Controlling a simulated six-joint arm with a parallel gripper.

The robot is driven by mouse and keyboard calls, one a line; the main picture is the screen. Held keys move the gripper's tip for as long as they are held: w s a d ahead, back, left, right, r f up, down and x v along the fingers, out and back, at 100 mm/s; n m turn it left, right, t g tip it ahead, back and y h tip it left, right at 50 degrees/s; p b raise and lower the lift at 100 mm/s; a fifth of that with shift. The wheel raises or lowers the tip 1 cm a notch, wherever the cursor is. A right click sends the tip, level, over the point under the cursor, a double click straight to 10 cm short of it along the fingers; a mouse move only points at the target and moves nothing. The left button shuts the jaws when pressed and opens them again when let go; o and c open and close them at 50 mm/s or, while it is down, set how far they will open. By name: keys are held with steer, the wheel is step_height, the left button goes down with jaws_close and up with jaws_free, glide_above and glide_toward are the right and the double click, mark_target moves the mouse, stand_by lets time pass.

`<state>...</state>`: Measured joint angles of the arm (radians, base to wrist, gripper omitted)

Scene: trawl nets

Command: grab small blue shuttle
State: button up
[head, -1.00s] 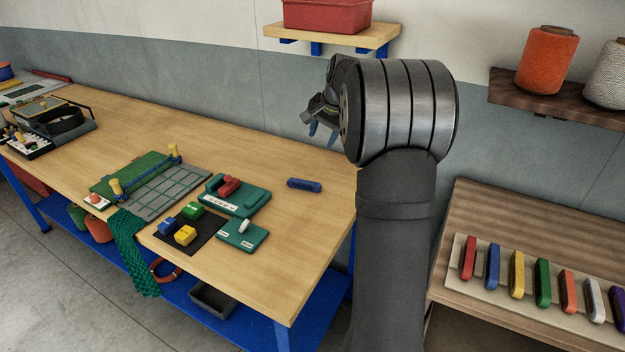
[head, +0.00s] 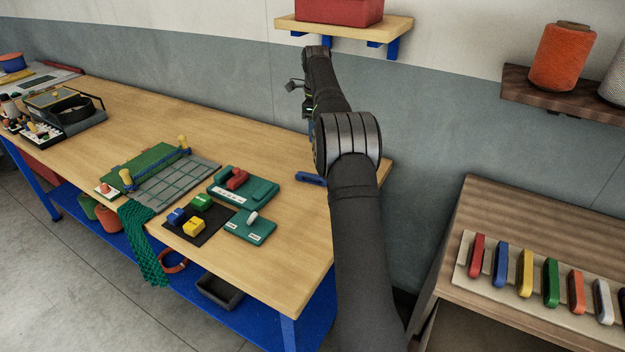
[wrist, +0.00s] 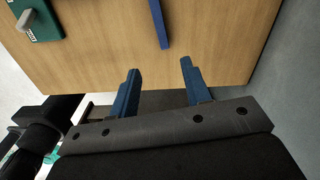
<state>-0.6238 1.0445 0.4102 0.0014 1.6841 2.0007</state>
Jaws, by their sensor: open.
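A small dark blue shuttle (head: 311,178) lies flat on the wooden workbench near its right end, partly hidden by my arm in the head view. In the wrist view the blue shuttle (wrist: 159,22) shows at the top as a narrow bar, its upper part cut off by the frame. My gripper (wrist: 159,70) has its two blue fingers apart with nothing between them. The shuttle lies beyond the fingertips, roughly in line with the gap, not touching them. In the head view the gripper is small and partly hidden beside my arm.
Green fixtures (head: 243,187), a dark mat (head: 208,235) with coloured blocks and a gridded board (head: 176,188) lie left of the shuttle. A shelf (head: 398,25) with a red bin is above. A side table (head: 460,240) at right holds a row of coloured shuttles.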

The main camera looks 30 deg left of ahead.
glide_above(312, 178)
steer(key=f, duration=0.8)
steer(key=w+f, duration=0.1)
steer(key=f, duration=0.3)
steer(key=shift+d, duration=0.35)
steer(key=shift+a+f, duration=0.15)
steer(key=shift+f, duration=1.2)
steer(key=shift+a+f, duration=0.1)
steer(key=shift+f, duration=1.25)
jaws_close()
